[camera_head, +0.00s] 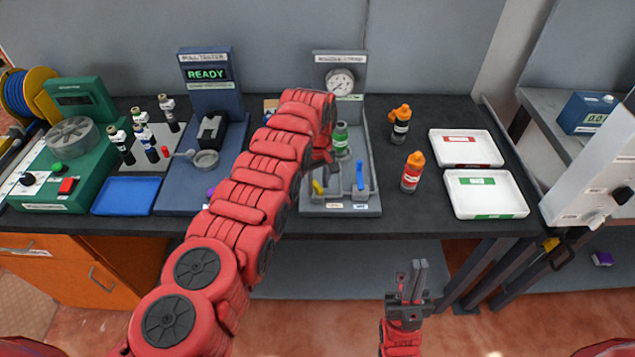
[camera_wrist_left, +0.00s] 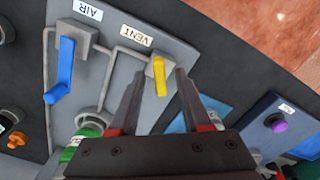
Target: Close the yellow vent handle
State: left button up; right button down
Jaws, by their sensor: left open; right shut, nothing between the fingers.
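The yellow vent handle (camera_head: 318,187) is on the grey panel (camera_head: 340,209) of the gauge station, left of the blue air handle (camera_head: 360,178). In the left wrist view the yellow handle (camera_wrist_left: 159,77) points down the picture from its valve, beside the VENT label (camera_wrist_left: 136,36). My left gripper (camera_head: 316,178) is over the handle and partly hides it in the head view. It is open, and in the wrist view its fingers (camera_wrist_left: 160,78) appear on either side of the handle; contact cannot be told. My right gripper (camera_head: 411,272) is shut and empty in front of the bench.
A green bottle (camera_head: 341,136) stands in the station behind the handles, under the gauge (camera_head: 340,82). Orange-capped bottles (camera_head: 412,172) and white trays (camera_head: 485,194) are to the right. A blue tester (camera_head: 207,105) stands left of my left arm.

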pick_arm(q)
jog(key=shift+c, duration=0.7)
grip_shut()
jog(key=shift+m, duration=0.3)
jog(key=m+b, duration=0.2)
jog(key=m, duration=0.1)
jog(key=shift+f+b, duration=0.1)
jog(key=shift+b, duration=0.2)
jog(key=shift+m+b, duration=1.1)
jog(key=shift+m, duration=0.2)
jog(key=shift+r, duration=0.2)
jog(key=shift+o, duration=0.7)
grip_release()
